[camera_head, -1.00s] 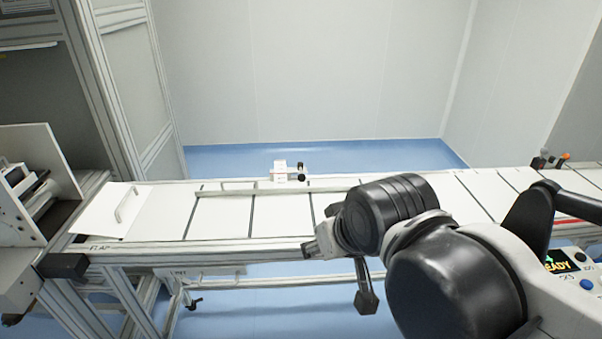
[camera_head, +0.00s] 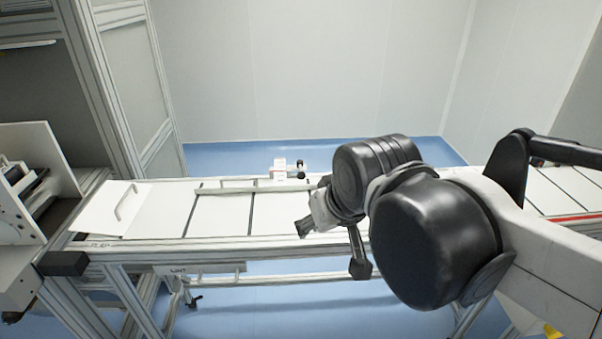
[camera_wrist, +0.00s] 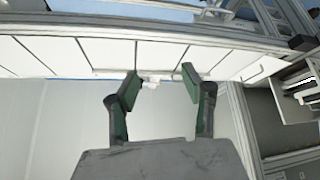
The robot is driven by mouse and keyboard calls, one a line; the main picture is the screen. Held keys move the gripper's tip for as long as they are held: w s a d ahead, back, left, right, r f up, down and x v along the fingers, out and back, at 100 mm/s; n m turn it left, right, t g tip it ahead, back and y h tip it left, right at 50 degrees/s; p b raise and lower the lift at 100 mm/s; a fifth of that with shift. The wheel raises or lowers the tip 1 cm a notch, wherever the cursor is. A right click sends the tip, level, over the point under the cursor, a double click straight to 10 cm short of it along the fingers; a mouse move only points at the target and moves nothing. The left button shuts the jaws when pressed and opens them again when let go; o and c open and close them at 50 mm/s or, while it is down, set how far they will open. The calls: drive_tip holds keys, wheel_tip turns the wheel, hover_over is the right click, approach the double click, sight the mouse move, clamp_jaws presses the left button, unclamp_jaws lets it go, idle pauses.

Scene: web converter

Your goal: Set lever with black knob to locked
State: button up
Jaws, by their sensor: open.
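The lever's black knob (camera_head: 300,170) sits at the right side of a small white block (camera_head: 281,168) on the far rail of the conveyor table. The block has a reddish mark on its face. My gripper shows in the wrist view (camera_wrist: 161,80), its two dark, green-sided fingers wide apart with nothing held. A small pale fixture (camera_wrist: 150,84) at the table's edge appears between the fingertips there, but the knob cannot be made out. In the head view my arm is over the table, to the right of and nearer than the knob, apart from it.
The white-topped table (camera_head: 222,212) runs across the view with dark seams. A white flap with a handle (camera_head: 126,202) lies at its left end, beside a machine housing (camera_head: 28,190). A pale wall (camera_head: 300,70) stands behind, with open blue floor between.

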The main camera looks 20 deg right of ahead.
drive_tip(key=w+d+r+g, duration=0.15)
drive_tip(key=w+r, duration=0.35)
drive_tip(key=w, duration=0.6)
drive_tip(key=n+g+h, duration=0.2)
drive_tip(key=n+g, duration=0.1)
drive_tip(key=g, duration=0.2)
hover_over(301, 172)
drive_tip(key=a, duration=0.3)
wheel_tip(301, 172, down, 11)
drive_tip(key=shift+t, duration=0.25)
drive_tip(key=d+f, duration=0.1)
drive_tip(key=f, duration=0.3)
drive_tip(key=d+f, duration=0.1)
drive_tip(key=f, duration=0.4)
drive_tip(key=d+f, duration=0.1)
drive_tip(key=f, duration=0.3)
drive_tip(key=shift+f+p, duration=0.35)
drive_tip(key=shift+p, duration=0.05)
clamp_jaws()
